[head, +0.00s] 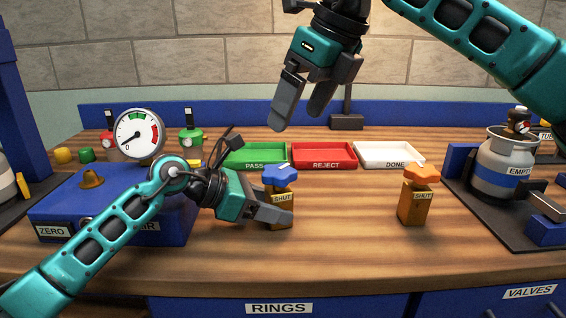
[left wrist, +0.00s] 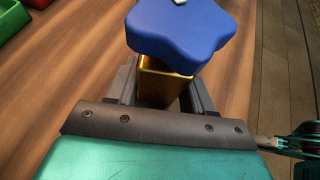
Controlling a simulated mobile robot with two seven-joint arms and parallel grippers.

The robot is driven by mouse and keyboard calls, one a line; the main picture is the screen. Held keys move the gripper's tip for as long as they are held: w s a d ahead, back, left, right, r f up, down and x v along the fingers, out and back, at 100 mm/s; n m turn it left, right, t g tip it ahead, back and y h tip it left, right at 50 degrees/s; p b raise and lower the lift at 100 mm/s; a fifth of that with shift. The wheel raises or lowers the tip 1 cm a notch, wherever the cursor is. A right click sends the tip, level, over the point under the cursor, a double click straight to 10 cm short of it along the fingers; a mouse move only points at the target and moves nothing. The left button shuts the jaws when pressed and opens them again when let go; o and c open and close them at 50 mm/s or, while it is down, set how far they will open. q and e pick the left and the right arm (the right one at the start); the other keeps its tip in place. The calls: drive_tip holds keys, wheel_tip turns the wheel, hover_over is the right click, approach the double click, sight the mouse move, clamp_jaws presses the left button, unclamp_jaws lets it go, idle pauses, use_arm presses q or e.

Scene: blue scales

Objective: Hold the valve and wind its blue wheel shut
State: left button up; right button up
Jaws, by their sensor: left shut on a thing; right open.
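The valve with the blue wheel stands on the wooden bench. Its brass body (head: 281,220) carries a SHUT label, and its star-shaped blue wheel (head: 281,176) has a white mark on top. My left gripper (head: 284,215) is shut on the valve's body, low beneath the wheel. In the left wrist view the blue wheel (left wrist: 180,32) sits above the gold body (left wrist: 160,82), which lies between the fingers. My right gripper (head: 298,112) is open and empty, raised above and behind the valve, pointing down, apart from the wheel.
A second valve with an orange wheel (head: 420,172) stands to the right. Green PASS (head: 252,166), red REJECT (head: 323,166) and white DONE (head: 389,166) trays lie behind. A gauge (head: 139,134) and blue box (head: 60,213) are left; a gas cylinder (head: 503,190) is right. The front bench is clear.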

sight(280, 171)
drive_tip(key=x, duration=0.7)
drive_tip(key=d+x, duration=0.1)
drive_tip(key=x, duration=0.3)
drive_tip(key=shift+w+a+f, duration=0.15)
drive_tip(key=shift+w+f, duration=0.1)
drive_tip(key=shift+f, duration=0.05)
drive_tip(key=c, duration=1.1)
drive_tip(key=shift+o, duration=0.2)
